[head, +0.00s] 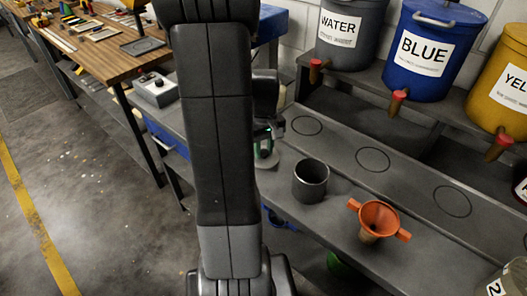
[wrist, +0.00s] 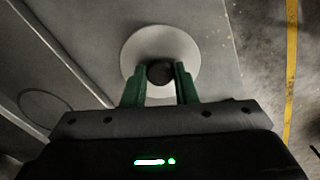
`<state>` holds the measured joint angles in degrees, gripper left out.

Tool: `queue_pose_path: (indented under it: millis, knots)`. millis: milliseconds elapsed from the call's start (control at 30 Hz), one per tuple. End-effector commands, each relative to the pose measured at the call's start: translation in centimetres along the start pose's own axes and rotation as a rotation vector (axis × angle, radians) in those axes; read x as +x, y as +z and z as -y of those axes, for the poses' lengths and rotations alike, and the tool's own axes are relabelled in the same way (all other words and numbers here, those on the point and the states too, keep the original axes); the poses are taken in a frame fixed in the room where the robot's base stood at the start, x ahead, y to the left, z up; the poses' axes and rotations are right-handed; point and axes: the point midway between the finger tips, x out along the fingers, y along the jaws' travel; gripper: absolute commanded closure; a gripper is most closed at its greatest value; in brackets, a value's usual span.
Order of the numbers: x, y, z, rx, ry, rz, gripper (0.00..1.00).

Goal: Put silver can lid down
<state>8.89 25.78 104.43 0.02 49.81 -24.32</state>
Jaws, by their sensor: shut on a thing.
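My gripper (wrist: 160,80) has green fingers shut on the dark round knob (wrist: 160,72) of a pale grey disc-shaped lid (wrist: 160,38). In the wrist view the lid is over the grey bench; I cannot tell whether it touches the surface. In the head view the lid (head: 265,159) shows only partly beside my arm, left of the open dark grey can (head: 310,180). The can stands upright on the bench, with nothing on its mouth. My arm hides much of the gripper in the head view.
An orange funnel (head: 379,217) stands right of the can. Behind are a water bucket (head: 350,30), a blue bucket (head: 430,52) and a yellow bucket (head: 500,82) with taps over circles marked on the bench. A grey box (head: 154,90) sits left of my arm.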

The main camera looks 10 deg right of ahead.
Motion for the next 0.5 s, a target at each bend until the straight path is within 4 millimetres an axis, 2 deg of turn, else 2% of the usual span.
queue_pose_path:
  millis: [133, 500]
  knots:
    - [1.5, 0.0, 0.0, 0.000, -0.001, 0.002, 0.96]
    - [2.1, 0.0, 0.0, 0.000, 0.000, 0.000, 0.96]
